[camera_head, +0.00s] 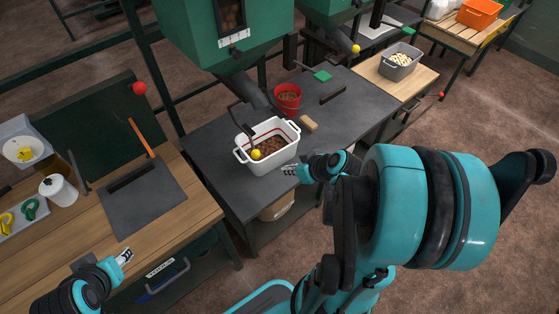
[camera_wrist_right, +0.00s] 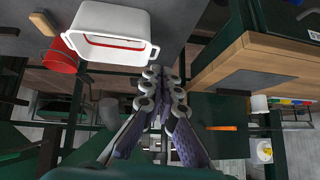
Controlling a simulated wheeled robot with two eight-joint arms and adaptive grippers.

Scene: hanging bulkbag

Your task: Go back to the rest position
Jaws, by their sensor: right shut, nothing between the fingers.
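My right gripper (camera_head: 290,170) is just right of and in front of the white bin (camera_head: 270,168), over the front edge of the dark worktop. It is shut and empty; its closed fingers (camera_wrist_right: 165,80) also show in the right wrist view, apart from the white bin (camera_wrist_right: 112,22). The bin holds brown pieces and stands below the spout of the green hopper (camera_head: 205,32).
A red bucket (camera_head: 288,98) and a tan block (camera_head: 308,123) stand behind the bin on the dark worktop (camera_head: 215,150). A grey bin (camera_head: 400,62) is farther right. The wooden bench (camera_head: 195,205) at left bears a white jar (camera_head: 58,190) and a scale (camera_head: 25,147).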

